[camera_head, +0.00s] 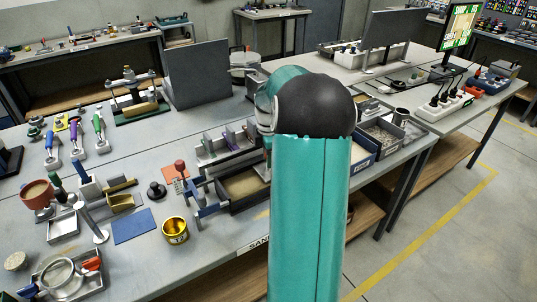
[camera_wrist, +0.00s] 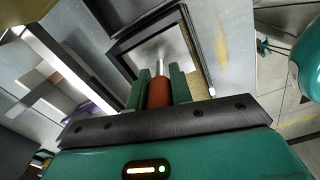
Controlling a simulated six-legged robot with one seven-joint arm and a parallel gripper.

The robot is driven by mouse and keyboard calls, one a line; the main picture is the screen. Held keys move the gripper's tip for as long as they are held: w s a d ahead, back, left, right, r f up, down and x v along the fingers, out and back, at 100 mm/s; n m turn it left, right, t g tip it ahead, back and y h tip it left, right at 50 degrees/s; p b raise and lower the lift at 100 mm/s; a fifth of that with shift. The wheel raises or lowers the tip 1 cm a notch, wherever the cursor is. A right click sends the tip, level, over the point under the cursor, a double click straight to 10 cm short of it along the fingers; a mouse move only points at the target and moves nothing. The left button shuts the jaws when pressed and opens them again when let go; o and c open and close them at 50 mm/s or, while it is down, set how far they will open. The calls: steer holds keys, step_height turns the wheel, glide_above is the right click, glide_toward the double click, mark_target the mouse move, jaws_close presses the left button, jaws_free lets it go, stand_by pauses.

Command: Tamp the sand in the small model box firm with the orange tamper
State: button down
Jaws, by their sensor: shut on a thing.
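The small model box (camera_head: 240,203) is a dark-walled tray of tan sand near the front of the bench in the head view. In the wrist view its dark rim (camera_wrist: 124,58) lies just beyond my fingertips. My gripper (camera_wrist: 160,74) is shut on the orange handle of the tamper (camera_wrist: 158,92), with one green finger on each side. A bright metal shaft runs from the handle toward a grey plate inside the rim's outline. A strip of sand shows beside the plate. I cannot tell whether the plate touches the sand.
A tray with purple and grey parts (camera_head: 226,147) stands behind the box. Bins of gravel (camera_head: 381,136) stand to the right, beyond my arm.

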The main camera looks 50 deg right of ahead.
steer(key=shift+f, duration=0.35)
steer(key=shift+f, duration=0.2)
stand_by(0.9)
steer(key=shift+r, duration=2.1)
